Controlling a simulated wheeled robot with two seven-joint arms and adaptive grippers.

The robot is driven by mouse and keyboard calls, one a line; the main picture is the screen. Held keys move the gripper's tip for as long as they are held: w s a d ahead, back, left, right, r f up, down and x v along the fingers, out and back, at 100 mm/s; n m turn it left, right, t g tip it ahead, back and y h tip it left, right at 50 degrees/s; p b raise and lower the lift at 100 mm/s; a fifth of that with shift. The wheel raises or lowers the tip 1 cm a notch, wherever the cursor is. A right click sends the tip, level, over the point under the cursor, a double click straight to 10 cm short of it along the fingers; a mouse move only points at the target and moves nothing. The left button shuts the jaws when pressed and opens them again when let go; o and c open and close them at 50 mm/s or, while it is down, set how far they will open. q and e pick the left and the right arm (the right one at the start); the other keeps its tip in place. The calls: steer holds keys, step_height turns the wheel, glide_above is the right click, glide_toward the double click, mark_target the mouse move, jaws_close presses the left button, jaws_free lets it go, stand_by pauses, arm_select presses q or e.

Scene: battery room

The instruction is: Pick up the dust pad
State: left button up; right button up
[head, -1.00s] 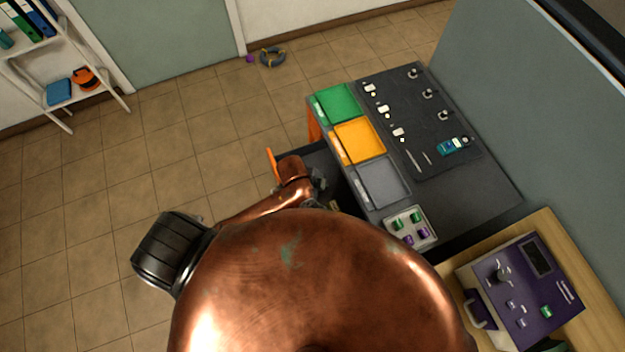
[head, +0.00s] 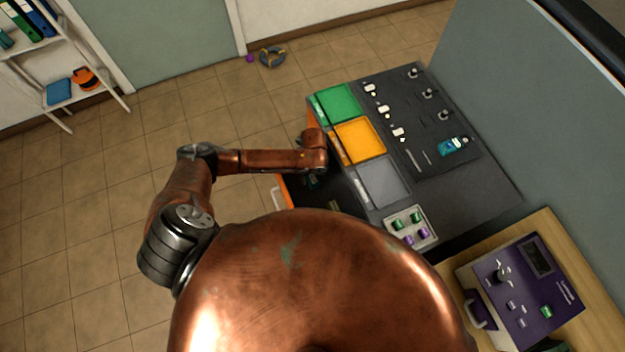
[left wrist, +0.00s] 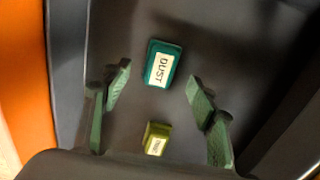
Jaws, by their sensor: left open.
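The dust pad (left wrist: 163,64) is a teal block with a white label reading DUST, lying in the open drawer (head: 345,192) under the workbench. In the left wrist view it lies just beyond and between the fingertips of my left gripper (left wrist: 158,86). The gripper is open, with its green-grey fingers apart on either side and nothing between them held. In the head view my left wrist is over the drawer and mostly hides the gripper and pad. My right gripper is not in view.
A smaller yellow-green labelled block (left wrist: 156,139) lies near the dust pad. The drawer has an orange front (head: 287,190). On the bench are green (head: 340,103), yellow (head: 360,140) and grey (head: 383,181) trays and a light tray (head: 427,241) of small parts. Floor to the left is clear.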

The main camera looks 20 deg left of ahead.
mark_target(313, 179)
arm_select(q)
steer(key=shift+f, duration=1.9)
steer(key=shift+c, duration=0.7)
steer(key=c, duration=1)
step_height(313, 179, up, 10)
steer(key=shift+r, duration=0.1)
